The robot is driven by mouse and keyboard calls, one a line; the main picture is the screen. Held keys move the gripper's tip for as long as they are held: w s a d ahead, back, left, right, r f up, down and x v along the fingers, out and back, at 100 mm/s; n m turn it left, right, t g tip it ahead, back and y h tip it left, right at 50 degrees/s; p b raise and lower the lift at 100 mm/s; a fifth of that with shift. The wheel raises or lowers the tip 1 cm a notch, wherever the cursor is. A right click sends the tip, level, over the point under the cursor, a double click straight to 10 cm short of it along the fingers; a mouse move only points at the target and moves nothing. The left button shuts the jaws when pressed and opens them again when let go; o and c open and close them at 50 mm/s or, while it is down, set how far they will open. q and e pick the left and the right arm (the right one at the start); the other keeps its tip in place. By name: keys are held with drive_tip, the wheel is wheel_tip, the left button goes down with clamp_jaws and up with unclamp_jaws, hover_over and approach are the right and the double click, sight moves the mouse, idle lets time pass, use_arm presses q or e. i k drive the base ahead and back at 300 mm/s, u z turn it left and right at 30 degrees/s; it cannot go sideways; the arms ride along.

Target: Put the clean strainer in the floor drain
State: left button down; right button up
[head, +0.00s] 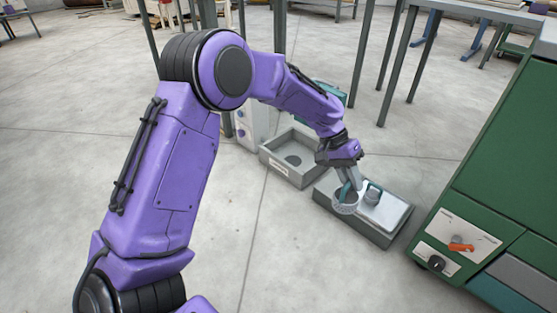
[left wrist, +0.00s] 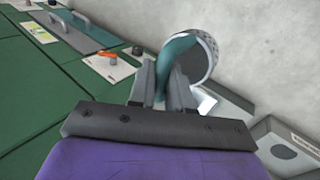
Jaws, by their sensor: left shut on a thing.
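My left gripper (head: 350,187) is shut on the teal handle of a grey mesh strainer (head: 345,207), which hangs tilted at the front left edge of a low grey box with a pale metal top (head: 394,215). Whether it touches the box I cannot tell. In the left wrist view the strainer (left wrist: 207,62) shows beyond the fingers (left wrist: 163,82). A second grey piece with a teal handle (head: 372,195) stands on the metal top. Left of it is a low grey box with a round dark hole (head: 293,160) and a label, which looks like the drain. My right gripper is out of view.
A green cabinet (head: 510,150) with an orange-handled switch (head: 461,246) stands close on the right. Dark table legs (head: 362,60) rise behind the boxes. A pale unit (head: 250,125) stands behind the holed box. The concrete floor in front is clear.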

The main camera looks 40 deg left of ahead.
sight(294, 161)
drive_tip(key=z, duration=1.4)
drive_tip(key=k, duration=0.1)
drive_tip(key=u, duration=2.95)
drive_tip(key=i, duration=1.5)
drive_tip(key=z, duration=0.35)
